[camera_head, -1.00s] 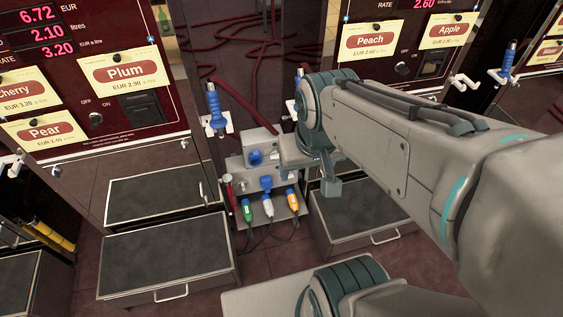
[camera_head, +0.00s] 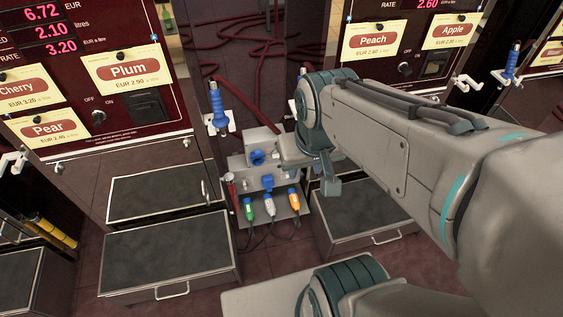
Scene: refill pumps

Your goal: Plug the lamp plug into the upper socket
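A grey socket box stands low between two refill machines, left of my arm. Its upper socket (camera_head: 257,157) is blue and sits on the higher step. A lower blue socket (camera_head: 267,181) sits below it. Three plugs hang in a row on the grey holder under the box: a green plug (camera_head: 249,211), a white plug (camera_head: 270,206) and an orange plug (camera_head: 294,201). I cannot tell which is the lamp plug. My arm comes in from the right and its far end is just right of the box. My gripper's fingers cannot be made out there.
Drawer-like steps stand left (camera_head: 168,255) and right (camera_head: 365,220) of the box. A red-handled item (camera_head: 231,185) hangs at the box's left side. A blue nozzle (camera_head: 217,105) hangs above it. Dark red hoses (camera_head: 245,85) lie behind.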

